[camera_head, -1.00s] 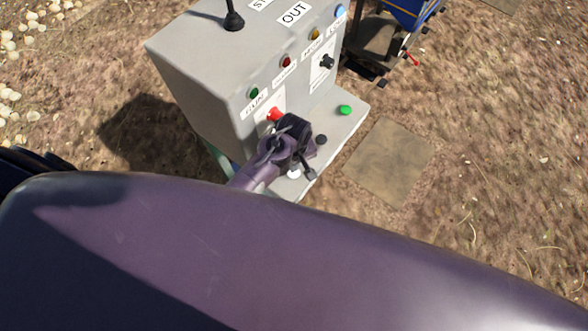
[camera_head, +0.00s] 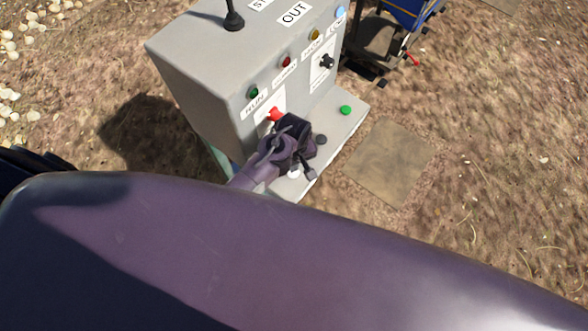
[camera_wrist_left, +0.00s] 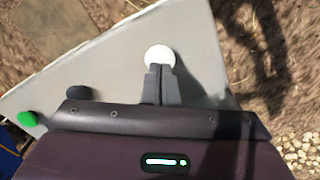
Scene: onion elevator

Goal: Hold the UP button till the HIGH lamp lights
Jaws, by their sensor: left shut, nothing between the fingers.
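A grey control box carries a shelf (camera_head: 353,123) with a green button (camera_head: 345,110), a black button (camera_head: 321,139) and a white button (camera_head: 294,174). I cannot read an UP label on any of them. The amber HIGH lamp (camera_head: 315,33) looks dull, and I see no clear glow. My left gripper (camera_head: 309,173) is over the shelf by the white button. In the left wrist view its shut, empty fingers (camera_wrist_left: 161,72) meet the edge of the white button (camera_wrist_left: 160,56); whether it is pressed down cannot be told. My right gripper is not in view.
The box face (camera_head: 215,95) has a green RUN lamp (camera_head: 253,92), a red lamp (camera_head: 286,62), a pale blue lamp (camera_head: 340,12), a red knob (camera_head: 275,114) and a black selector (camera_head: 326,61). A stone slab (camera_head: 389,162) lies right of the shelf. My own arm hides the foreground.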

